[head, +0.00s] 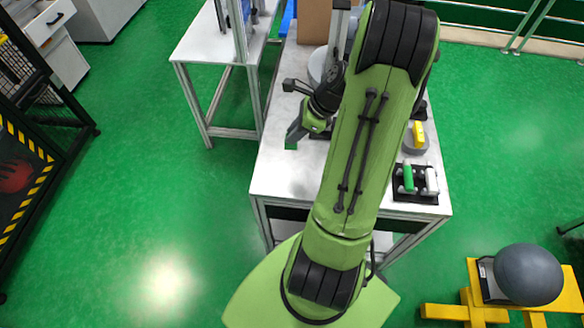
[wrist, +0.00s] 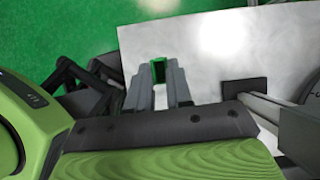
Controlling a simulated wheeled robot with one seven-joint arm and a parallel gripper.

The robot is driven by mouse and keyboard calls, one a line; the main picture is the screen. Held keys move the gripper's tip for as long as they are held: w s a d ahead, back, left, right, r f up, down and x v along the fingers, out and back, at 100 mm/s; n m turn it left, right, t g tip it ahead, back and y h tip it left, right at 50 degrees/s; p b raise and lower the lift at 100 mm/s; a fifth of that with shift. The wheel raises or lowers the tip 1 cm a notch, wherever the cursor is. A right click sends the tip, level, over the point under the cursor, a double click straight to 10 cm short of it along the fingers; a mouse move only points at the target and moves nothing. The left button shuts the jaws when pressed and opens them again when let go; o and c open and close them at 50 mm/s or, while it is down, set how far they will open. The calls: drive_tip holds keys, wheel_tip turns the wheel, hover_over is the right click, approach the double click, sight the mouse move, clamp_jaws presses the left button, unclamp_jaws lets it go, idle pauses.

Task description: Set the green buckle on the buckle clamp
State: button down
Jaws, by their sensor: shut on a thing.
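The green buckle (wrist: 158,70) is between the tips of my gripper (wrist: 157,82) in the wrist view, over the pale table top. In the head view it shows as a small green piece (head: 291,144) below my gripper (head: 296,132), near the table's left edge. The gripper is shut on the buckle. I cannot tell whether the buckle touches the table. I cannot make out the buckle clamp for sure; my arm hides much of the table's middle.
The table (head: 275,175) is bare at its front left. A black holder (head: 414,196) with a green and a pale cylinder stands front right, a yellow piece (head: 418,131) behind it. In the wrist view, a dark square block (wrist: 244,89) and grey bar (wrist: 262,106) lie right of my gripper.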

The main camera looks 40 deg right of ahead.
wheel_tip(320, 180, down, 10)
drive_tip(key=b, duration=0.3)
drive_tip(key=shift+d+f, duration=0.1)
drive_tip(key=c, duration=1)
unclamp_jaws()
